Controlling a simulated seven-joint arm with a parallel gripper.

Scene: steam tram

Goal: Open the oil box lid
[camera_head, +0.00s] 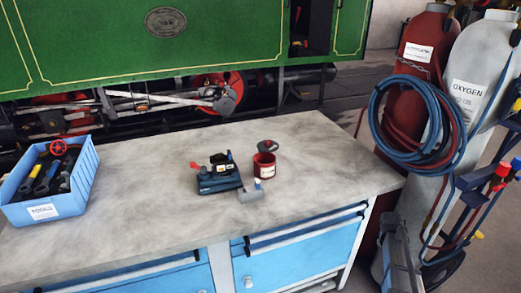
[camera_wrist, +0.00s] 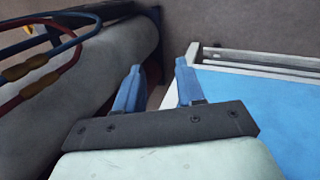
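A small dark blue box (camera_head: 219,180), which looks like the oil box, sits on the grey bench top. A black part and a blue upright piece stand on it, and a red knob sticks out at its left. Whether its lid is shut is too small to tell. In the wrist view my gripper (camera_wrist: 160,76) shows two blue fingers spread apart with nothing between them. It is beside the white cabinet edge and a pale cylinder, away from the box. My gripper's fingers cannot be made out in the head view.
A red tin (camera_head: 264,165) stands just right of the box, with a dark round piece (camera_head: 268,146) at its top. A small grey block (camera_head: 257,191) lies in front. A blue tool crate (camera_head: 48,205) is at left. Gas cylinders with hoses (camera_head: 465,95) stand right of the bench (camera_head: 330,185).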

